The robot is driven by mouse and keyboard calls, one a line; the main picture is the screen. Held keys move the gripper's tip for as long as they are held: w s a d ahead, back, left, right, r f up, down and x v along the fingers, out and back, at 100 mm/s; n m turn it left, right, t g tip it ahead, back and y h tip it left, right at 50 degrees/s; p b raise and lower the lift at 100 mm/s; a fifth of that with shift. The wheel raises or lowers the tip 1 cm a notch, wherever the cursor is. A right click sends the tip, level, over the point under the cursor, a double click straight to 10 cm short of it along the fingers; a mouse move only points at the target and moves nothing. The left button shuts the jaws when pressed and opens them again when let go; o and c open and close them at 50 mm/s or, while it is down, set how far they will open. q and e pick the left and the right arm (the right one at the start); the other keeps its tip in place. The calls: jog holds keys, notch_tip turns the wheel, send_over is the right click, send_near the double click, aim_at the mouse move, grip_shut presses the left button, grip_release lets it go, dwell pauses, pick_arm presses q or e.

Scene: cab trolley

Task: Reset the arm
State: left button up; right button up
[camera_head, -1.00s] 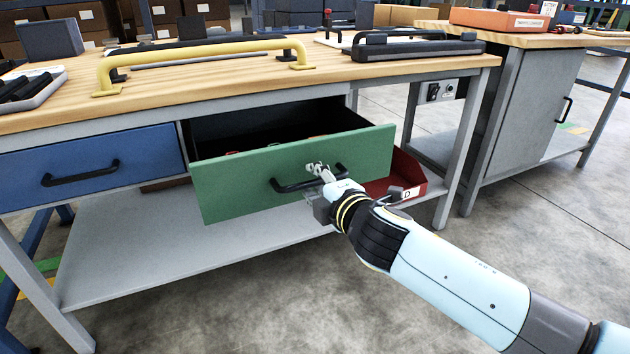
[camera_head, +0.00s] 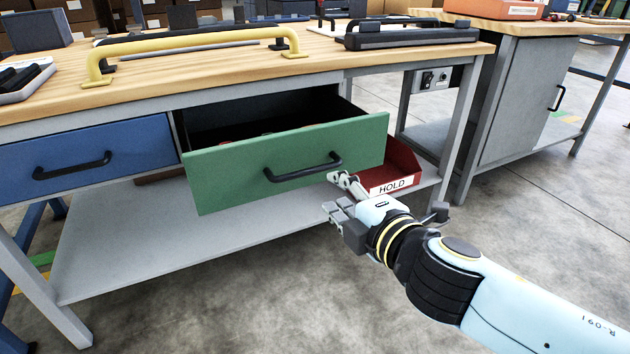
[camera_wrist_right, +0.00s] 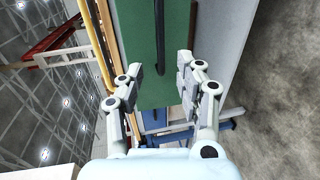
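My right gripper (camera_head: 338,194) is open and empty, in front of and below the black handle (camera_head: 303,167) of the green drawer (camera_head: 230,175). It is apart from the handle. The green drawer is pulled out from the workbench, and its dark inside shows some small reddish things. In the right wrist view, the right gripper (camera_wrist_right: 155,92) has its two fingers spread, with the green drawer front (camera_wrist_right: 135,40) and its handle (camera_wrist_right: 159,35) beyond them. My left gripper is not in view.
A closed blue drawer (camera_head: 90,158) is at the left. A red bin (camera_head: 403,163) labelled HOLD sits on the lower shelf (camera_head: 120,250) behind my right gripper. A yellow handle (camera_head: 190,42) stands on the wooden top. A grey cabinet (camera_head: 525,95) is at the right. The floor in front is clear.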

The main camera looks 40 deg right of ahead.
jog(key=s+d+f+m+g+y+p, duration=0.1)
jog(key=s+f+m+g+p, duration=0.3)
jog(key=f, duration=0.7)
jog(key=s+f+m+g+p, duration=0.1)
jog(key=s+f+g+p, duration=0.4)
jog(key=f, duration=0.6)
jog(key=s+a+f+m+g+y, duration=0.1)
jog(key=s+f+m+g, duration=0.2)
jog(key=s, duration=1.2)
jog(key=s+a+f+m+g, duration=0.1)
jog(key=s+f+m+g, duration=0.2)
jog(key=s+f+m, duration=0.4)
jog(key=s+f, duration=0.4)
jog(key=s, duration=0.5)
jog(key=shift+s+y+p, duration=0.3)
jog(key=shift+y, duration=0.1)
jog(key=shift+a, duration=0.1)
